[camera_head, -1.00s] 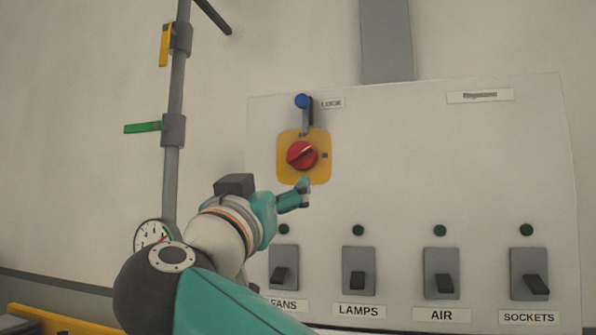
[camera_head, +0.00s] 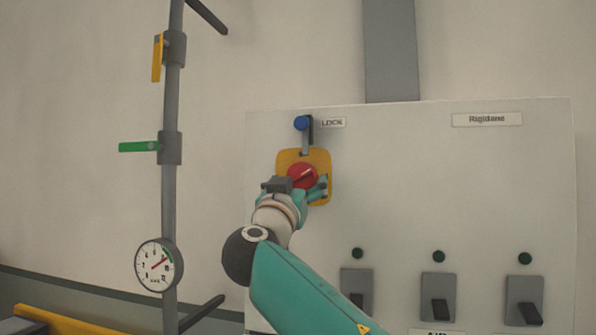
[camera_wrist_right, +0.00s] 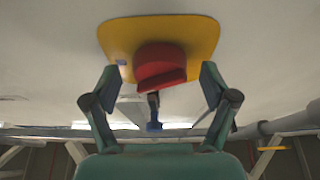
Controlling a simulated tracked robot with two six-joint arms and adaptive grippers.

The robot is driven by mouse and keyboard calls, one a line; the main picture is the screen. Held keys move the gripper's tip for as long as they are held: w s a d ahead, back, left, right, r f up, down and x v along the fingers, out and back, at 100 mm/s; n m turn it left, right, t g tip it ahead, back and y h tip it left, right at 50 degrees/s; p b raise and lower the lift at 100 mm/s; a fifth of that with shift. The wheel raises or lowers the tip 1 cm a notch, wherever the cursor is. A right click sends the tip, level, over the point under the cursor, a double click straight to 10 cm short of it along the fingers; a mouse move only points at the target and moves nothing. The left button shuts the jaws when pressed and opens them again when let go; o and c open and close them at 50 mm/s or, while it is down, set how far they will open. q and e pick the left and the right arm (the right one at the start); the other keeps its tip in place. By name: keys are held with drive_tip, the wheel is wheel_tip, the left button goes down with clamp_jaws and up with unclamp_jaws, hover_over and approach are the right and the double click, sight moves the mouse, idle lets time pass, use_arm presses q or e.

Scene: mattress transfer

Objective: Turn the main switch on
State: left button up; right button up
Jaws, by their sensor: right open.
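The main switch is a red rotary knob (camera_head: 301,174) on a yellow plate (camera_head: 320,162) on the white panel. Its pale mark points up and to the right. My right gripper (camera_head: 298,185) is at the knob and covers its lower part. In the right wrist view the red knob (camera_wrist_right: 160,68) sits between the two spread fingers, with visible space on both sides. The yellow plate (camera_wrist_right: 200,35) is behind it. A lever with a blue ball (camera_head: 301,122), labelled LOCK, points up above the knob. My left gripper is out of view.
Several grey switches, one of them here (camera_head: 438,297), with green lamps (camera_head: 439,256) line the panel's lower part. A grey pipe (camera_head: 172,215) at left carries a gauge (camera_head: 155,266) and a green handle (camera_head: 138,147). The panel's upper right is mostly clear.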

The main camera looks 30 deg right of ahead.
drive_tip(key=shift+w+d, duration=0.15)
drive_tip(key=c, duration=1.2)
drive_tip(key=shift+m, duration=0.4)
drive_tip(key=shift+m+g, duration=0.3)
drive_tip(key=shift+m, duration=0.3)
drive_tip(key=shift+w+m+g+h, duration=0.1)
drive_tip(key=shift+m+g+h, duration=0.45)
drive_tip(key=shift+m, duration=0.45)
drive_tip(key=shift+w+a+r+m+g+h+p, duration=0.15)
drive_tip(key=shift+m+g+p, duration=0.3)
drive_tip(key=shift+m, duration=0.75)
drive_tip(key=shift+s+a+f+m+g+h+p, duration=0.15)
drive_tip(key=shift+m+g, duration=0.45)
drive_tip(key=shift+m, duration=0.6)
drive_tip(key=shift+w+d+r, duration=0.1)
